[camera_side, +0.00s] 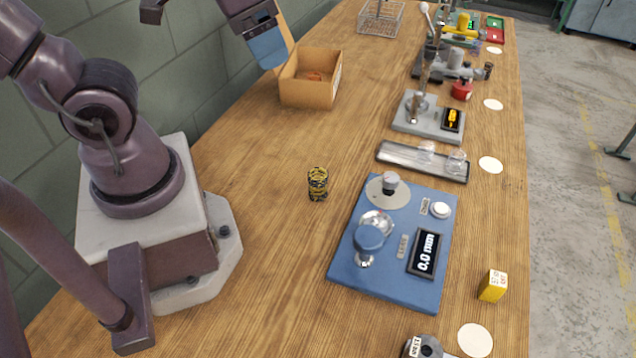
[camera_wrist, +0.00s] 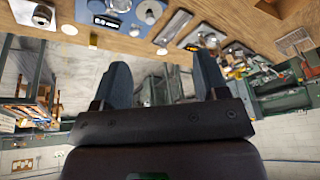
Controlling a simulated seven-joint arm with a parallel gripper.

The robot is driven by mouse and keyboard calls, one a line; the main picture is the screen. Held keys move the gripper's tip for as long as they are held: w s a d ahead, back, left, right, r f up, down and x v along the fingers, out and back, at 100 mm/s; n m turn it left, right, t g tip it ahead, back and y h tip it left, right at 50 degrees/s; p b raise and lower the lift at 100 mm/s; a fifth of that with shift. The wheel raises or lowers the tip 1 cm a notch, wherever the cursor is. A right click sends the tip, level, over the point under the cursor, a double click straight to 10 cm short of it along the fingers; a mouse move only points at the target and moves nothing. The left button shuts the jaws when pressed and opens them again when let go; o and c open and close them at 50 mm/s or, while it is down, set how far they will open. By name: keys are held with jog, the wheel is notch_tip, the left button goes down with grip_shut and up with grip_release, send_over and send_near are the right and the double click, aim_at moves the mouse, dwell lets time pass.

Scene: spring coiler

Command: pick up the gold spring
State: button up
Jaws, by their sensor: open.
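The gold spring (camera_side: 318,184) is a small upright coil with gold and dark bands. It stands on the wooden table in the side view, left of the blue coiler plate (camera_side: 345,262). My gripper (camera_side: 268,50) is at the top of the side view, with a blue finger just above and left of the cardboard box, far from the spring. In the wrist view my gripper (camera_wrist: 162,82) shows two blue fingers spread apart with nothing between them. I cannot make out the spring in the wrist view.
A cardboard box (camera_side: 308,92) with something reddish inside stands behind the spring. A grey tray (camera_side: 395,156) with glass items lies behind the coiler. A yellow block (camera_side: 492,286) sits at the front right. The wood around the spring is clear.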

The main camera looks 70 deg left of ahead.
notch_tip(320, 180, down, 7)
jog(key=w+m+g+y, duration=0.1)
jog(key=m+g+y, duration=0.2)
jog(key=g, duration=0.1)
jog(key=m+t+y, duration=0.5)
jog(key=m+y, duration=0.7)
jog(key=m, duration=0.1)
send_over(313, 182)
jog(key=s, duration=0.2)
notch_tip(313, 182, down, 14)
jog(key=f+m+t+h, duration=0.1)
jog(key=f+m+t, duration=0.1)
jog(key=m+t, duration=0.1)
jog(key=f+m+t+h, duration=0.2)
jog(key=f+m+t, duration=0.1)
jog(key=m, duration=0.2)
jog(key=d+f+m+t+h, duration=0.1)
jog(key=f+m+t+h, duration=0.1)
jog(key=f+m+t, duration=0.1)
jog(key=shift+w+f+m+t, duration=0.2)
jog(key=shift+w+m+t, duration=0.1)
jog(key=shift+w+m, duration=0.15)
jog(key=shift+a+f+m, duration=0.1)
jog(key=shift+f+m, duration=0.05)
jog(key=shift+m, duration=0.1)
jog(key=shift+w+a, duration=0.15)
jog(key=shift+w, duration=0.1)
jog(key=shift+x, duration=2.15)
jog(key=shift+c, duration=0.2)
